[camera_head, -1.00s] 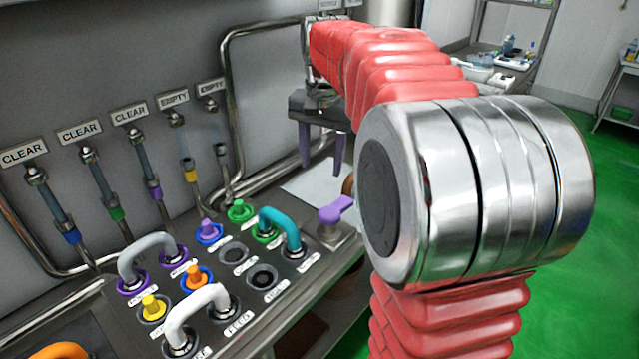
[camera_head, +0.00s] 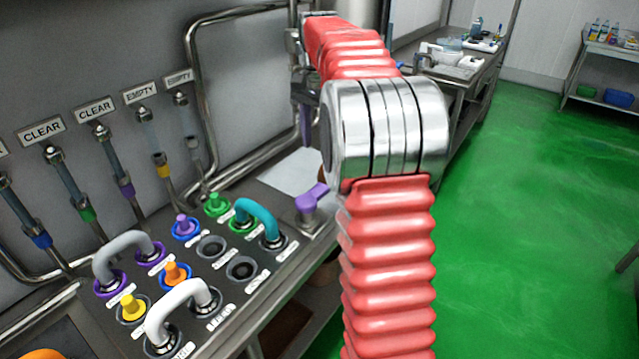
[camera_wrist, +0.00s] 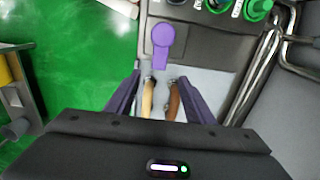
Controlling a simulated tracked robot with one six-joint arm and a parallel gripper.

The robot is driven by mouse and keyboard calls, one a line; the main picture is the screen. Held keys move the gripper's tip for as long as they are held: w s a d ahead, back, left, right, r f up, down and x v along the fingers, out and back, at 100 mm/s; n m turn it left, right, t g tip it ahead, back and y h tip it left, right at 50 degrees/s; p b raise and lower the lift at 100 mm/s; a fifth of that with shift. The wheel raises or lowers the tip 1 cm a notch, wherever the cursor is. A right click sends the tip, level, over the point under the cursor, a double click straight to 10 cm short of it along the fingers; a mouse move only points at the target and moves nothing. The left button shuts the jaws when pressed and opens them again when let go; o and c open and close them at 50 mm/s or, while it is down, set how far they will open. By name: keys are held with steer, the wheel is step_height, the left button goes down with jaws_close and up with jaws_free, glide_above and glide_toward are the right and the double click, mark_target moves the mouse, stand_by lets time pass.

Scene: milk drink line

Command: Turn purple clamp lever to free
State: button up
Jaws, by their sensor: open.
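The purple clamp lever (camera_head: 312,197) sits on a steel block at the right end of the panel in the head view. In the wrist view the lever (camera_wrist: 162,40) has its round end up and its narrower arm pointing down towards my gripper. My gripper (camera_wrist: 160,88) is open, its two purple fingers spread and apart from the lever. In the head view the gripper (camera_head: 305,115) is behind the lever near the wall, partly hidden by my arm.
Two handles, one beige (camera_wrist: 147,98) and one brown (camera_wrist: 173,100), lie on a pale sheet between the fingers in the wrist view. A teal hose (camera_head: 262,217), a green plug (camera_head: 216,203) and other plugs crowd the panel. Green floor (camera_head: 530,220) is clear at right.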

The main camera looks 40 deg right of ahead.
mark_target(319, 188)
step_height(319, 188, down, 14)
steer(key=shift+r, duration=0.25)
stand_by(0.4)
steer(key=shift+c, duration=0.3)
jaws_close()
